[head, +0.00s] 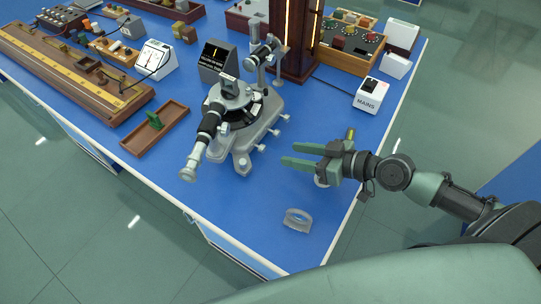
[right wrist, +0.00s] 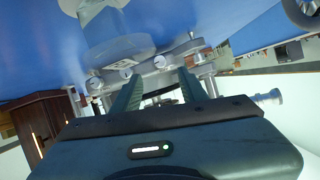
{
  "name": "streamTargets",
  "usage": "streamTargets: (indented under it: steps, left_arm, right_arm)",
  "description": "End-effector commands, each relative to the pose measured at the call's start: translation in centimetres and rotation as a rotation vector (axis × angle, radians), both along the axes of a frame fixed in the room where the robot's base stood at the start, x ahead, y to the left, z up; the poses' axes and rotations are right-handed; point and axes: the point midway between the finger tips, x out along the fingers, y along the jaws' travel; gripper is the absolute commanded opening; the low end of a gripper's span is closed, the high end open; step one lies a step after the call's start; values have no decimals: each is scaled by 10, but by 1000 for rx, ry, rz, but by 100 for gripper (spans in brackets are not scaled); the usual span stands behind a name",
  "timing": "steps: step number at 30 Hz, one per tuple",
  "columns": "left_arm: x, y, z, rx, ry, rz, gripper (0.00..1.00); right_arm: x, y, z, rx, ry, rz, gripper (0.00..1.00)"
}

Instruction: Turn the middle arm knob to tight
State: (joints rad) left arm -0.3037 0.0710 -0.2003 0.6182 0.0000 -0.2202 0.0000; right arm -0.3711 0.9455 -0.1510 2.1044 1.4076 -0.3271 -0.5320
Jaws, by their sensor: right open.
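The grey spectrometer (head: 262,120) stands on the blue bench, its telescope (head: 206,128) pointing toward the front left. Several small silver knobs stick out along the right side of its base; the middle one (head: 275,131) sits between a farther and a nearer knob. My right gripper (head: 288,154) is open and empty, to the right of the base, with its green fingers pointing left toward the knobs and apart from them. In the right wrist view, the open fingers (right wrist: 158,88) reach toward the spectrometer's metal parts. I cannot tell there which knob is the middle one. My left gripper is not in view.
A wooden tray (head: 170,130) with a green item is left of the spectrometer. A MAINS box (head: 370,95) stands behind my right gripper. The bench between knobs and gripper is clear.

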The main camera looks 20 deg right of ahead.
Motion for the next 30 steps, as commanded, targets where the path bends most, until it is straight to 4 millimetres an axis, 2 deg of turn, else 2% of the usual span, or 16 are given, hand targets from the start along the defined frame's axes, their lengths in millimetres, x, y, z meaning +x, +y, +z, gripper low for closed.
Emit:
streamTargets:
  steps: [5, 15, 20, 28, 29, 30]
  left_arm:
    - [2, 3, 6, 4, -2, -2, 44]
    - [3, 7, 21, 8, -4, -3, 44]
    - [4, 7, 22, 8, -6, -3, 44]
    - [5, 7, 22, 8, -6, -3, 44]
    - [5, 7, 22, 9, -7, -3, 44]
    - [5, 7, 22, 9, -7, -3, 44]
  right_arm:
    - [10, 7, -3, 4, -2, -4, 43]
    - [46, 39, -23, 4, -1, -2, 43]
    - [53, 46, -29, 0, -1, -1, 43]
    - [54, 48, -30, -1, -1, 0, 43]
    - [54, 48, -30, -1, -1, 0, 40]
    - [54, 48, -30, -1, -1, 0, 29]
